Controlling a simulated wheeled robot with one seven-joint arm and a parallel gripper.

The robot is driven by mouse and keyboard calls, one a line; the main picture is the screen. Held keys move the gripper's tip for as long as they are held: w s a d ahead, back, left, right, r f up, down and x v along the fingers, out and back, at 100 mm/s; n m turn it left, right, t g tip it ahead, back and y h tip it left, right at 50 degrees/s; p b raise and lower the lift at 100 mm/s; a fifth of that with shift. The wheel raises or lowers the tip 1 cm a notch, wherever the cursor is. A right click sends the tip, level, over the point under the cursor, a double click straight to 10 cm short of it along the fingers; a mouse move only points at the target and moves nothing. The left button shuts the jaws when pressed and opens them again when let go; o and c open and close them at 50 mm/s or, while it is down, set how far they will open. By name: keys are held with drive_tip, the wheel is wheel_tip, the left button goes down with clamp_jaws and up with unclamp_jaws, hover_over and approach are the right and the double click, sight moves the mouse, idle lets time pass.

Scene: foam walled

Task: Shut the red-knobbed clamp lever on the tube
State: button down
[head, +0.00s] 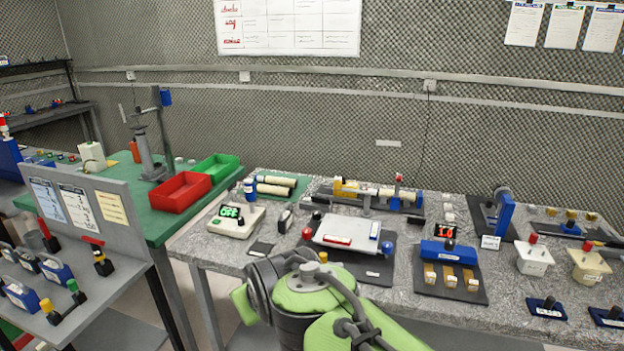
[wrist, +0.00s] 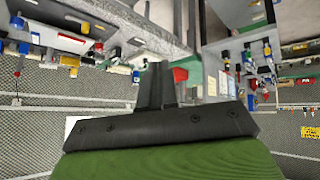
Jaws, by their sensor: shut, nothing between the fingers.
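The red knob (head: 399,178) stands up on its lever near the right end of a pale tube (head: 385,191) in the head view. The tube lies level in a fixture on a dark base, with a yellow part at its left and a blue part below the knob. The lever looks raised, though it is small. My gripper (wrist: 158,72) shows in the wrist view with its fingers together and empty, apart from any object. The head view shows my green arm low in front of the bench; the fingers are not visible there. The wrist view is upside down and I cannot pick out the lever.
The grey speckled bench (head: 455,208) is crowded. A white plate device (head: 347,232) on a dark mat and a blue block fixture (head: 449,252) stand at its front. Red bin (head: 180,192) and green bin (head: 216,166) sit at left. A foam wall rises behind.

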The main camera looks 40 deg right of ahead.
drive_tip(key=w+d+f+h+b, duration=0.2)
drive_tip(key=w+d+f+h, duration=0.1)
drive_tip(key=d, duration=0.6)
drive_tip(key=w+d+f+h+b, duration=0.2)
drive_tip(key=w+d+h, duration=0.1)
drive_tip(key=d, duration=0.6)
drive_tip(key=w+d+f+h+b, duration=0.3)
drive_tip(key=d, duration=0.6)
drive_tip(key=s+d+f+n+h+b, duration=0.1)
drive_tip(key=d+f+h, duration=0.1)
drive_tip(key=d, duration=0.4)
drive_tip(key=s+d+f+n+h+b, duration=0.2)
drive_tip(key=d+f, duration=0.1)
drive_tip(key=d, duration=0.3)
drive_tip(key=s+d+f+n+h+b, duration=0.1)
drive_tip(key=d+f+n+h+b, duration=0.1)
drive_tip(key=d, duration=0.4)
drive_tip(key=shift+s+d+f+h, duration=0.15)
drive_tip(key=shift+d+f+h, duration=0.1)
drive_tip(key=shift+f+h, duration=0.3)
drive_tip(key=shift+r+n, duration=0.2)
drive_tip(key=shift+n, duration=0.1)
drive_tip(key=shift+a, duration=0.1)
